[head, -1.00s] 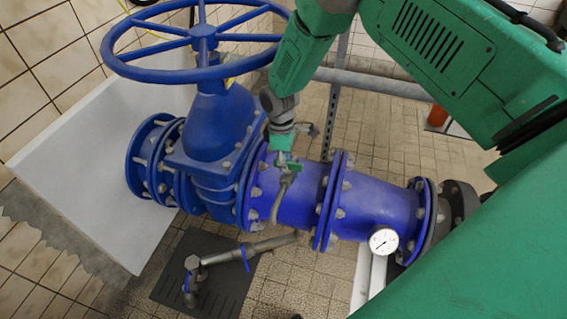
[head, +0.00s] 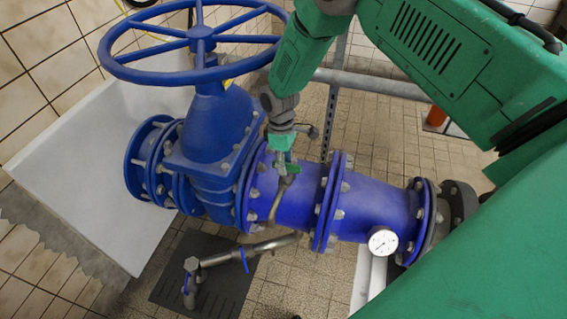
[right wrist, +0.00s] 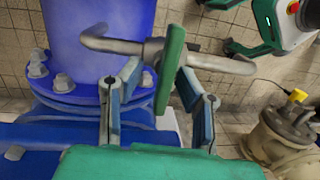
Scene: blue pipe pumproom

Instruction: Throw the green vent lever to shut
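The green vent lever (right wrist: 170,69) stands nearly upright, slightly tilted, on a thin grey bent vent pipe (right wrist: 112,43) in the right wrist view. My right gripper (right wrist: 161,74) is open, with its blue fingers on either side of the lever. A gap shows at the left finger; I cannot tell whether the right finger touches the lever. In the head view my right gripper (head: 282,158) is over the vent on top of the blue pipe (head: 372,207) and partly hides the lever. My left gripper is not in view.
A large blue handwheel (head: 201,45) and valve body stand left of my right arm. A round gauge (head: 382,241) sits on the pipe's front. A grey rail (head: 375,83) runs behind. A bent grey pipe (head: 215,258) stands over a dark floor grate.

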